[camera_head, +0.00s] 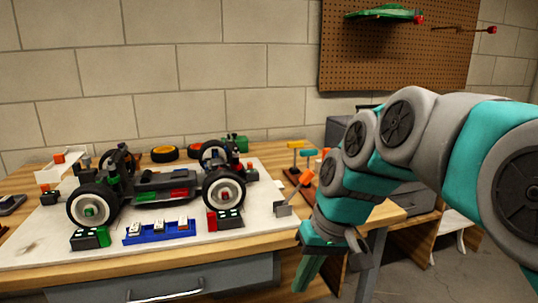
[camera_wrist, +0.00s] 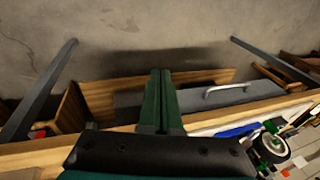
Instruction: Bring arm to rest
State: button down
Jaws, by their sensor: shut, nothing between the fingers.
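My arm (camera_head: 382,150) comes in from the right in the head view and bends down past the right end of the workbench. My gripper (camera_head: 303,278) points down in front of the bench's front edge. In the wrist view my gripper (camera_wrist: 162,78) shows two green fingers pressed together, with nothing between them. The fingers reach out over the bench's drawer front and the floor below. They appear clear of the bench, though the exact gap is hard to tell.
The wooden workbench (camera_head: 40,279) has a drawer with a handle (camera_head: 165,297). On its white mat (camera_head: 262,222) stand an RC car chassis (camera_head: 165,182), a blue tray (camera_head: 160,232) and small parts. A pegboard (camera_head: 395,50) hangs behind. Bare floor (camera_wrist: 120,25) lies in front of the bench.

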jog(key=s+d+f+m+g+h, duration=0.1)
jog(key=s+d+f, duration=0.3)
jog(key=s, duration=0.6)
jog(key=s+d+f+m+g+h, duration=0.1)
jog(key=s+d+f+h, duration=0.1)
jog(key=s+d+f, duration=0.3)
jog(key=s+f, duration=0.4)
jog(key=s, duration=0.1)
jog(key=shift+m, duration=0.4)
jog(key=shift+w, duration=0.1)
